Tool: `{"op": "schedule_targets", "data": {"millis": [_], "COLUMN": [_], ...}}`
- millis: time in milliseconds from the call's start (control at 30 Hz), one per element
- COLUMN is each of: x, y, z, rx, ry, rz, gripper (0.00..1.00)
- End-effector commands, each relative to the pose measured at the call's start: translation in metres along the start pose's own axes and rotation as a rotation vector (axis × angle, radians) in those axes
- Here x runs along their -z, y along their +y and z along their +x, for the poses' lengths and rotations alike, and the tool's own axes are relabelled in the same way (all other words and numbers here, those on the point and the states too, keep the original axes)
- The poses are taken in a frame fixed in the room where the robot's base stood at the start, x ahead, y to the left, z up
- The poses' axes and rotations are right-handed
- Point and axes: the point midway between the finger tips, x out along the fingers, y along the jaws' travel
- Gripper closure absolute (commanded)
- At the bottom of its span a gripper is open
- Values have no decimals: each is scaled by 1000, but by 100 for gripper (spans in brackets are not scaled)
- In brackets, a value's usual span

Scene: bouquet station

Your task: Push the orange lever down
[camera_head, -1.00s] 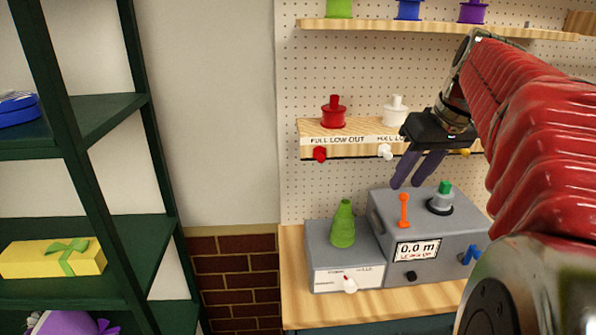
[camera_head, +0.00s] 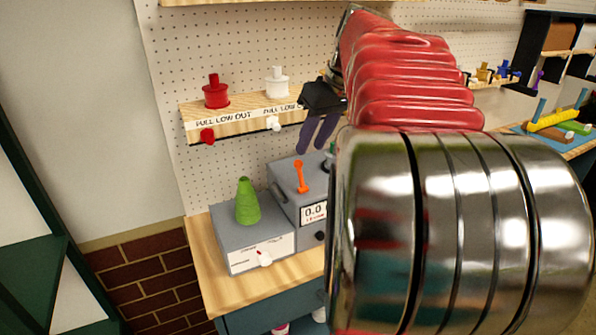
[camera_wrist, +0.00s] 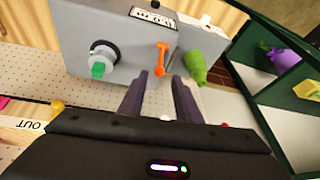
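The orange lever (camera_head: 300,176) stands upright on top of the grey machine (camera_head: 284,190) with the display. My gripper (camera_head: 315,151) hangs just above and slightly to the right of the lever in the head view, apart from it, fingers pointing down. In the wrist view the orange lever (camera_wrist: 161,60) lies just beyond the fingertips of my gripper (camera_wrist: 164,76). The two dark fingers are apart with nothing between them. My arm hides the right part of the machine in the head view.
A grey box (camera_head: 255,243) with a green cone (camera_head: 247,202) stands left of the machine. A wooden shelf (camera_head: 240,120) with a red spool (camera_head: 216,92) and a white spool (camera_head: 277,83) is on the pegboard behind.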

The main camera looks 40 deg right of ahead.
Motion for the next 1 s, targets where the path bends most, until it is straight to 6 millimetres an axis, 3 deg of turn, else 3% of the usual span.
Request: {"op": "schedule_targets", "data": {"millis": [600, 1000], "x": [0, 0], "y": [0, 0], "z": [94, 107], "rx": [2, 0], "ry": [-2, 0], "rz": [1, 1], "gripper": [69, 69]}}
